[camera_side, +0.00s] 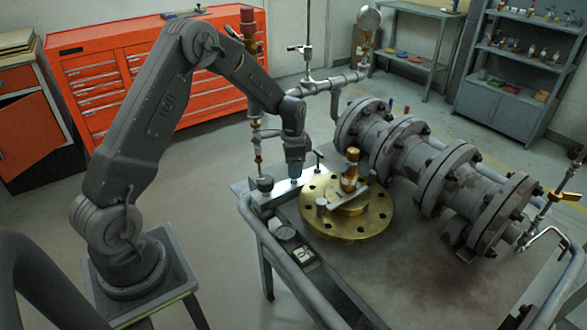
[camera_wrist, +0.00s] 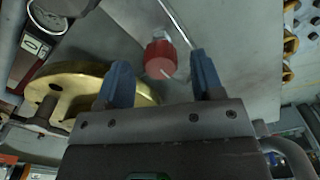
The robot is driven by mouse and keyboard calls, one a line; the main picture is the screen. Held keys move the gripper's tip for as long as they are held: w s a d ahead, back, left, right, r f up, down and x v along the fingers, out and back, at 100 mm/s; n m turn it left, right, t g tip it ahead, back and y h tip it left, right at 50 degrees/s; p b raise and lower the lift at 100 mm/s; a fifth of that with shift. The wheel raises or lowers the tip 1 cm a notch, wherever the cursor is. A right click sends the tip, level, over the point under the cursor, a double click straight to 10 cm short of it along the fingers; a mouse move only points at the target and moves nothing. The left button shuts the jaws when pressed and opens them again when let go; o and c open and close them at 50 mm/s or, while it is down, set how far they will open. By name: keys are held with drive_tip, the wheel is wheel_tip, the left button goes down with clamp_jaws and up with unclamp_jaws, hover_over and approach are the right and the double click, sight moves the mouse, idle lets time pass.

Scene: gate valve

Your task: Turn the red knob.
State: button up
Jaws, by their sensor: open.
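The red knob (camera_wrist: 160,60) shows in the wrist view, near the top centre, with a metal stem behind it. My gripper (camera_wrist: 159,66) has two blue fingers that are open, one on each side of the knob in the picture. No contact is visible, and I cannot tell how far the knob is from the fingertips. In the side view my gripper (camera_side: 294,171) points down above the left part of the workbench, beside the brass flange. I cannot make out the red knob in the side view.
The round brass flange (camera_side: 372,222) with a valve stem stands right of my gripper; it also shows in the wrist view (camera_wrist: 67,76). A large grey flanged pipe (camera_side: 405,150) lies behind it. Thin pipework (camera_side: 330,84) rises behind my arm. The bench's right front is clear.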

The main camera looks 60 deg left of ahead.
drive_tip(key=shift+f, duration=0.75)
drive_tip(key=shift+c, duration=0.2)
drive_tip(key=c, duration=0.9)
